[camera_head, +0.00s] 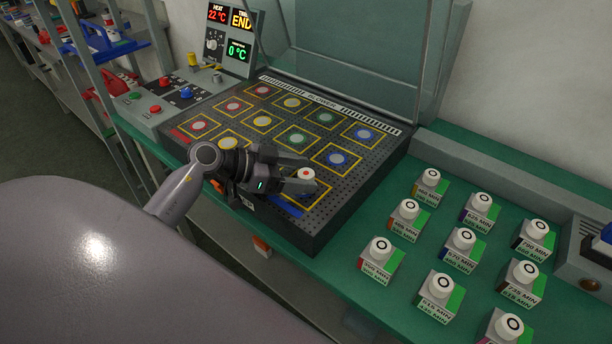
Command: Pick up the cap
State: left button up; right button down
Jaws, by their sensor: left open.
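A small white cap (306,173) with a red dot on top is at the front of the dark perforated pad panel (345,195). My left gripper (302,174) reaches in from the left, with its fingers spread and pointing right. The cap shows between or just beside the two fingertips. I cannot tell whether the fingers touch it. The gripper and wrist hide part of the panel's front left squares. My right gripper is not in view.
Several labelled boxes with white knobs (464,240) stand on the green bench (340,276) at the right. A clear raised cover (350,50) stands behind the panel. A control box (170,103) with buttons and displays is at the back left.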

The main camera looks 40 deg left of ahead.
pick_arm(q)
jog(key=c, duration=1.1)
jog(key=shift+r, duration=0.15)
